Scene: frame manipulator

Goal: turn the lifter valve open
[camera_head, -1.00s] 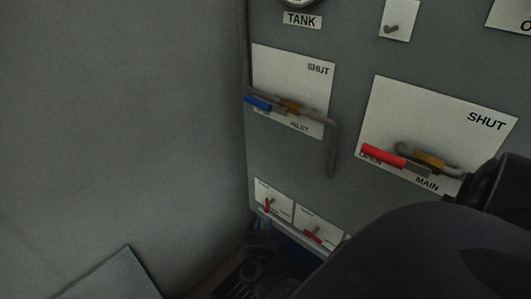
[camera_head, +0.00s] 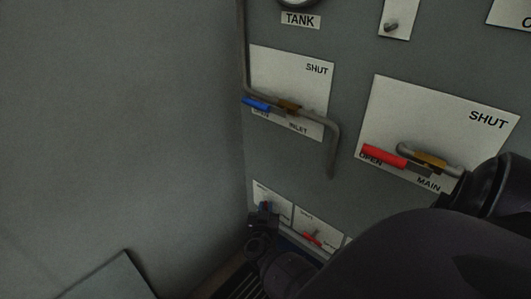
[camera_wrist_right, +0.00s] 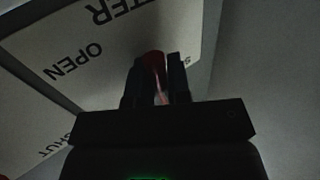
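The lifter valve's white plate (camera_wrist_right: 100,55) fills the upper left of the right wrist view, with "OPEN" and part of "LIFTER" legible upside down. The same small plate (camera_head: 282,203) is low on the panel in the head view. The valve's red handle (camera_wrist_right: 154,62) lies between the two dark fingers of my right gripper (camera_wrist_right: 157,82). The fingers flank it closely; whether they press on it is too dark to tell. In the head view my right gripper (camera_head: 264,217) is at the plate and partly covers it and the handle. My left gripper is out of view.
Beside it is a plate with another small red handle (camera_head: 312,237). Above are the blue-handled inlet valve (camera_head: 262,104) with a bent grey pipe (camera_head: 333,150), and the red-handled main valve (camera_head: 385,155). A plain grey wall (camera_head: 120,130) stands left.

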